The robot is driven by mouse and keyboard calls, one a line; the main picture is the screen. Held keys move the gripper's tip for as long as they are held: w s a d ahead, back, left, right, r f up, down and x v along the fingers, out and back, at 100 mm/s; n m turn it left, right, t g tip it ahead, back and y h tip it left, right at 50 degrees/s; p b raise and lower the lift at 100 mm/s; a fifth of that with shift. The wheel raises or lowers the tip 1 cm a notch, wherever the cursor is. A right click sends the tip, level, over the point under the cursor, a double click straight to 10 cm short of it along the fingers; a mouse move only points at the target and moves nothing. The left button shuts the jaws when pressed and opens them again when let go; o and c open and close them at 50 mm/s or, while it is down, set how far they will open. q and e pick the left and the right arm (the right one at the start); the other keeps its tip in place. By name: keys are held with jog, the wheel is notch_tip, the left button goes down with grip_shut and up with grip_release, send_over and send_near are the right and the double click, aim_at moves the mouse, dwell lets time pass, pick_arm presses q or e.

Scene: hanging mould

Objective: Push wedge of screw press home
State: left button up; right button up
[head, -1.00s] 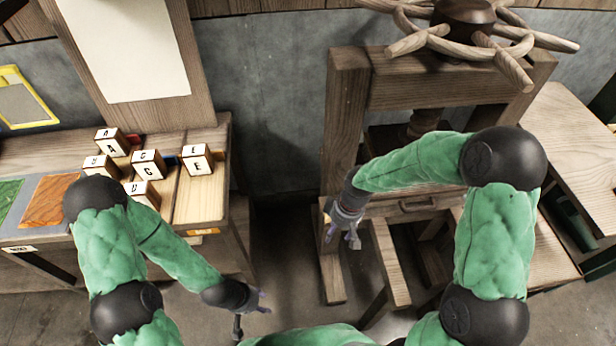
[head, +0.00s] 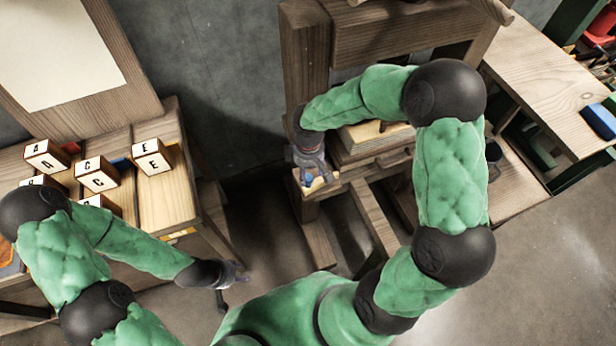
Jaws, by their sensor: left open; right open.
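The screw press (head: 305,50) is a heavy wooden frame in the upper middle of the head view. My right gripper (head: 312,174) points down over this piece, in front of the post, and is open. The gripper hides part of the piece, so I cannot tell whether they touch or how deep the wedge sits. My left gripper (head: 226,290) is open and empty, low over the floor to the left of the press.
Letter blocks (head: 97,174) stand on the wooden table (head: 185,195) at the left, below a board with a blank sheet (head: 50,45). A side bench (head: 545,85) with a blue object (head: 601,121) stands at the right. The floor (head: 545,270) at the lower right is clear.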

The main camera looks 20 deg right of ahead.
jog(key=shift+f+b, duration=0.35)
jog(key=shift+f, duration=0.85)
grip_shut()
jog(key=d+p, duration=0.2)
jog(key=d, duration=0.4)
jog(key=shift+s+r, duration=0.1)
jog(key=shift+s, duration=0.05)
jog(key=shift+d, duration=0.4)
